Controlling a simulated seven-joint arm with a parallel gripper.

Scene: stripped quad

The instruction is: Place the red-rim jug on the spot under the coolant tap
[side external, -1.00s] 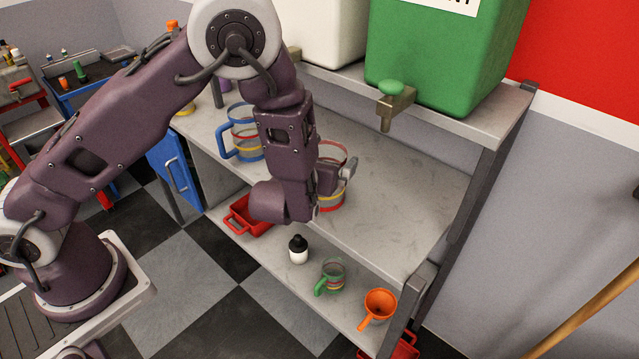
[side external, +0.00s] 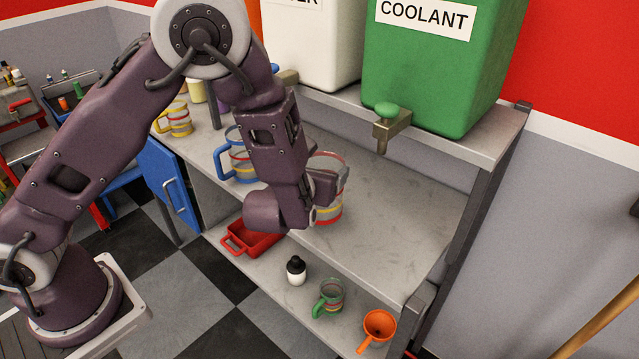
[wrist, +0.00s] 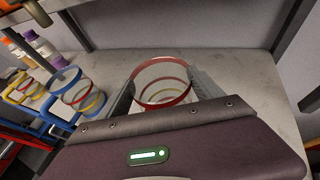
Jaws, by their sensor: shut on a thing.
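The clear red-rim jug (side external: 330,212) has red and yellow bands and is upright over the bench's front part. My gripper (side external: 336,186) is shut on it, and my wrist partly hides it in the side external view. In the wrist view the jug (wrist: 163,84) sits between both fingers. Whether its base touches the bench is unclear. The coolant tap (side external: 391,125), brass with a green knob, juts from the green COOLANT tank (side external: 430,80) behind and right of the jug. The bench surface (side external: 405,200) below the tap is bare, with no marked spot visible.
A blue-rim jug (side external: 240,165) stands left of my gripper, and a yellow jug (side external: 178,120) farther left. The lower shelf holds a red bin (side external: 250,238), bottle (side external: 296,270), green mug (side external: 329,298) and orange funnel (side external: 378,328). A post (side external: 470,200) bounds the bench's right side.

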